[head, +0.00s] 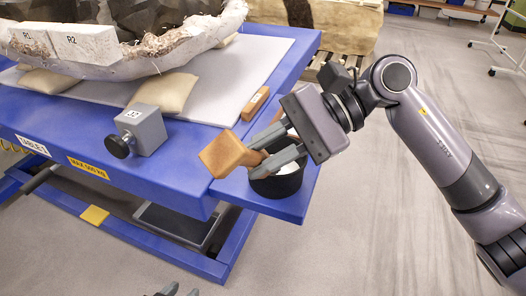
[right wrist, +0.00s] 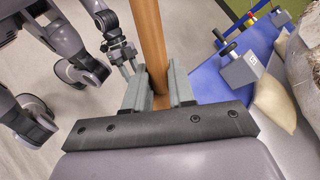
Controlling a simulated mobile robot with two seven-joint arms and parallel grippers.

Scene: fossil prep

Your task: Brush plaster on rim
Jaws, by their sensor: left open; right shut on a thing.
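My right gripper (head: 270,147) is shut on a wooden handle (head: 229,154), likely the brush's; its broad end points toward the lower left. The handle also runs between the fingers in the right wrist view (right wrist: 152,40). No bristles can be made out. A black bowl (head: 276,186) with white contents stands below the fingers on the blue table's corner shelf; whether the tool touches the contents is hidden. The pale, rough plaster rim (head: 150,64) of the fossil jacket is at upper left. My left gripper (head: 180,291) is open and empty at the bottom edge.
White blocks marked R1 (head: 31,42) and R2 (head: 86,44) sit along the jacket's rim. Tan cushions (head: 163,92) support it. A grey block with a black knob (head: 146,127) stands on the blue table (head: 75,125). A small wooden piece (head: 255,103) lies near the bowl.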

